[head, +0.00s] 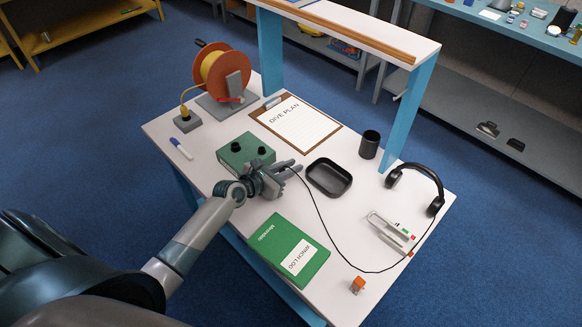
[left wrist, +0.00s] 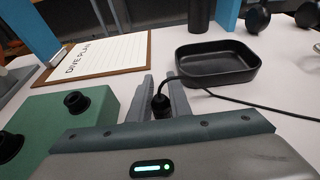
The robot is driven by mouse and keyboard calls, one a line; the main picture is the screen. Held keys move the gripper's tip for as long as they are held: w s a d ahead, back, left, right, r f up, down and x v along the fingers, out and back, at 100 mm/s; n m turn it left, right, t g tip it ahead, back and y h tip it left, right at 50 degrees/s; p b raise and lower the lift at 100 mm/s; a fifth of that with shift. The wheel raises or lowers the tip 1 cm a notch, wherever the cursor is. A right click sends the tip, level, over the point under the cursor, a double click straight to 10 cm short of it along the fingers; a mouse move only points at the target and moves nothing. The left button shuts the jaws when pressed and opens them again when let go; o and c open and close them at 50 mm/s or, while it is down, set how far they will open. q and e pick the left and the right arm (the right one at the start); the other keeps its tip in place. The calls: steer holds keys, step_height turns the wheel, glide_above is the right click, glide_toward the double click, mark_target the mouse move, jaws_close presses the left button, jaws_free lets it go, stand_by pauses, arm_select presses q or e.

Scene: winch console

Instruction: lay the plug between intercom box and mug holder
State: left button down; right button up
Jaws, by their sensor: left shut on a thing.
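The black plug (left wrist: 161,106) is between the fingers of my left gripper (head: 291,168), which is shut on it; the fingers also show in the left wrist view (left wrist: 163,95). Its black cable bends up out of the fingers. The green intercom box (head: 246,151), with two black knobs, stands just left of and behind the gripper; its corner shows in the left wrist view (left wrist: 95,105). An upright black cylinder (head: 369,145), which looks like the mug holder, stands farther back right. Whether the plug touches the table is unclear. My right gripper is not in view.
A black shallow tray (head: 329,178) lies right of the gripper. A clipboard (head: 296,123) lies behind and a green log book (head: 288,250) in front. The cable (head: 325,222) runs across the table toward the headphones (head: 417,186). An orange block (head: 357,285) sits near the front edge.

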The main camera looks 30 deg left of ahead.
arm_select(q)
steer(key=shift+f, duration=0.1)
steer(key=c, duration=1.9)
jaws_free()
steer(key=v, duration=1.2)
